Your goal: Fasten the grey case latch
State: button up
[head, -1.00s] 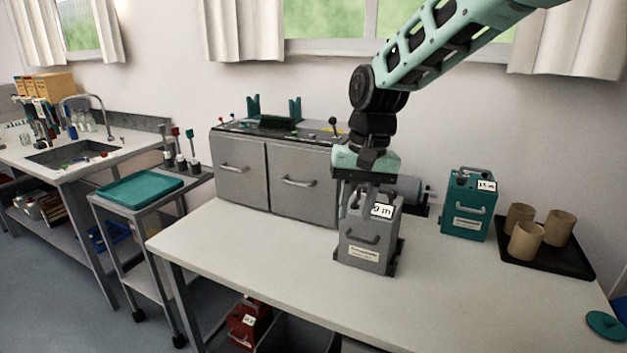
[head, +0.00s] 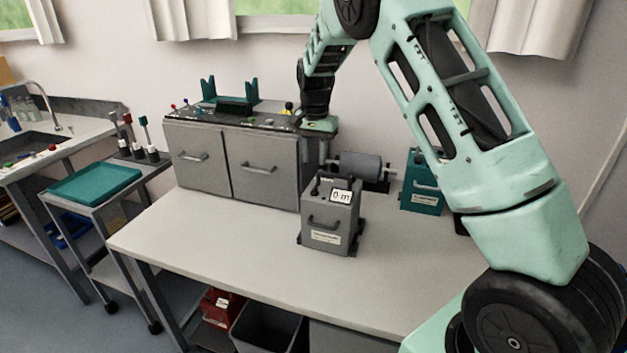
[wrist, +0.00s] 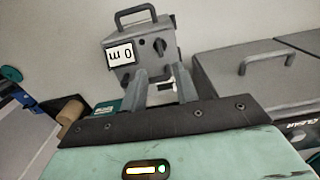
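The grey case (head: 329,222) stands upright on the white table, with a front handle and a "0 m" label on its upper part. In the wrist view the grey case (wrist: 128,72) appears upside down, with its label, a dark knob (wrist: 158,46) and a handle showing. I cannot tell clearly which part is the latch. My gripper (wrist: 161,72) is open, its two fingers apart at the case's edge in that view, with nothing clearly held. In the head view my gripper (head: 323,157) points down just above and behind the case top.
A grey two-door cabinet (head: 232,165) stands left of the case. A dark roller device (head: 360,167) lies behind it. A teal case (head: 421,187) stands right, partly hidden by my arm. The table's front left (head: 210,235) is clear.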

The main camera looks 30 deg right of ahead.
aim_at(315, 187)
notch_tip(315, 187, down, 9)
jog(key=shift+f+p, duration=0.1)
jog(key=shift+p, duration=0.85)
jog(key=shift+c, duration=0.3)
grip_shut()
